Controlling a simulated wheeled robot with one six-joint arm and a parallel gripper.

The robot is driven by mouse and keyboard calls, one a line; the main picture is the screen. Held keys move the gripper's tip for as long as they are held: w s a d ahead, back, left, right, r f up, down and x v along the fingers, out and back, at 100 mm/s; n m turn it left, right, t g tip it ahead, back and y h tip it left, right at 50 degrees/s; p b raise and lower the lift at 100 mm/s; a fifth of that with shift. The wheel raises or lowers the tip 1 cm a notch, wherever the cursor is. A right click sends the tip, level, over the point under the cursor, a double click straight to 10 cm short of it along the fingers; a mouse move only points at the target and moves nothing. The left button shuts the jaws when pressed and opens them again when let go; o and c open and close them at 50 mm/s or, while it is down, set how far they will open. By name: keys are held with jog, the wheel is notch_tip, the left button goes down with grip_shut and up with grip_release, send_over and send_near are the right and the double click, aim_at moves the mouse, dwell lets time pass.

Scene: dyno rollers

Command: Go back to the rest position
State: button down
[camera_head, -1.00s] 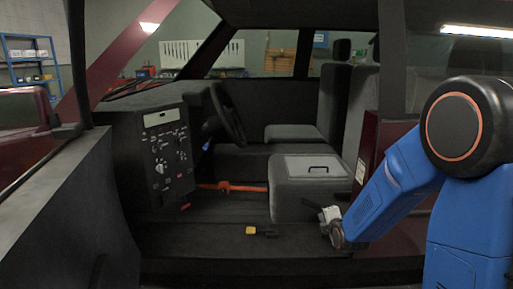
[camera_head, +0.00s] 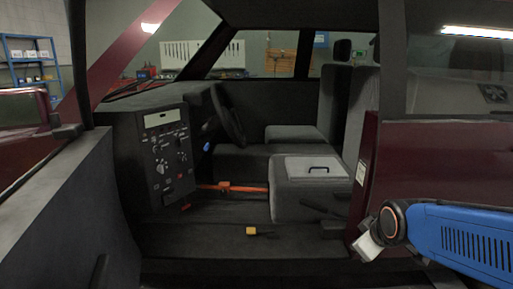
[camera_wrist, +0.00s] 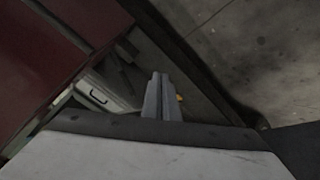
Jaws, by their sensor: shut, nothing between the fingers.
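My gripper shows in the wrist view (camera_wrist: 159,80) with its two grey fingers pressed together and nothing between them. In the head view my blue arm lies low at the right, and its pale wrist end (camera_head: 368,246) is by the lower edge of the door opening, outside the seat. The fingers are not clear in that view. The vehicle's cab stands open, with a grey seat base (camera_head: 300,205) and a dark control panel (camera_head: 163,155) inside.
A yellow-ended item (camera_head: 251,231) lies on the cab floor. An orange bar (camera_head: 230,187) runs across behind it. The dark red body side (camera_head: 440,160) is close to my arm, and it also fills the left of the wrist view (camera_wrist: 50,50). Concrete floor (camera_wrist: 250,45) shows at right there.

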jog(key=s+r+m+g, duration=0.1)
jog(key=s+m, duration=0.6)
jog(key=s, duration=1.1)
jog(key=shift+d+r+g, duration=0.25)
jog(key=shift+d+g, duration=0.05)
jog(key=shift+g, duration=0.6)
